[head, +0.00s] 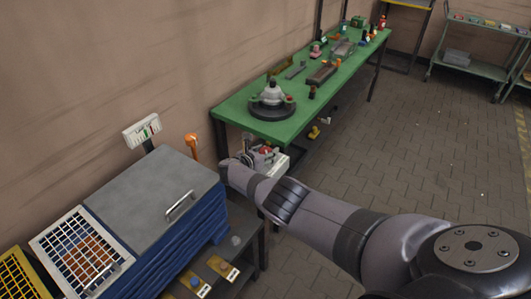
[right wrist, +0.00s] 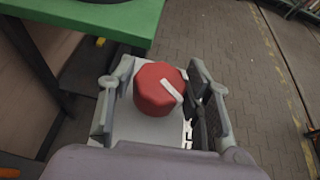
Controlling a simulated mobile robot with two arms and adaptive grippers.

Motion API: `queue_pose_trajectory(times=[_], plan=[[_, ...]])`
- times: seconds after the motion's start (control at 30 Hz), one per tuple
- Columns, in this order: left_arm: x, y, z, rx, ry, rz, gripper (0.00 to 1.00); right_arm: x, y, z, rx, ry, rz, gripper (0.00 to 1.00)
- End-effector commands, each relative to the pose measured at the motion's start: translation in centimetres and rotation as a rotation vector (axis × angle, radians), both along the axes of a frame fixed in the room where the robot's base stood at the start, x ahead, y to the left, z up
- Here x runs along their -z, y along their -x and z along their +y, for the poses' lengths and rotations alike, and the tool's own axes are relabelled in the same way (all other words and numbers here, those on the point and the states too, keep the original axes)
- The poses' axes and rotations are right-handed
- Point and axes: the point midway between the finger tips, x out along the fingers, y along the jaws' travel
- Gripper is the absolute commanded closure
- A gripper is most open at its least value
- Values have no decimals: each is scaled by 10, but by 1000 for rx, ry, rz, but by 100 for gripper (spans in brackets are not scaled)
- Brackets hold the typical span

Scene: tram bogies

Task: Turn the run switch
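The run switch is a red faceted knob (right wrist: 158,90) with a white pointer bar, on a pale grey box (right wrist: 150,130) in the right wrist view. The bar slants from upper left to lower right. In the head view the red knob (head: 266,150) shows small beside my gripper, on the white box (head: 278,165). My right gripper (right wrist: 163,76) is open, with one finger on each side of the knob. Narrow gaps seem to show between fingers and knob; contact is hard to judge. It also shows in the head view (head: 258,155), partly hidden by its wrist. My left gripper is out of view.
A green workbench (head: 232,107) with several parts stands just behind the box. A grey-lidded blue cabinet (head: 150,200) with a handle stands at the left, and an orange lever (head: 193,146) rises behind it. The tiled floor (head: 400,140) at the right is clear.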

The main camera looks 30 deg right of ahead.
Motion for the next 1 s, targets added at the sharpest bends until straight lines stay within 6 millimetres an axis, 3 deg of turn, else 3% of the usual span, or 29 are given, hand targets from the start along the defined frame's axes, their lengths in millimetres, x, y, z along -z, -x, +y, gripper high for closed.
queue_pose_trajectory(times=[0.17,0.57,1.0], plan=[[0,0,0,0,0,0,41,1,0,0,0,0,1,41],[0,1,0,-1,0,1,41,1,1,3,-1,-1,1,41],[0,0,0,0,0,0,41,-10,13,25,-3,-2,0,41]])
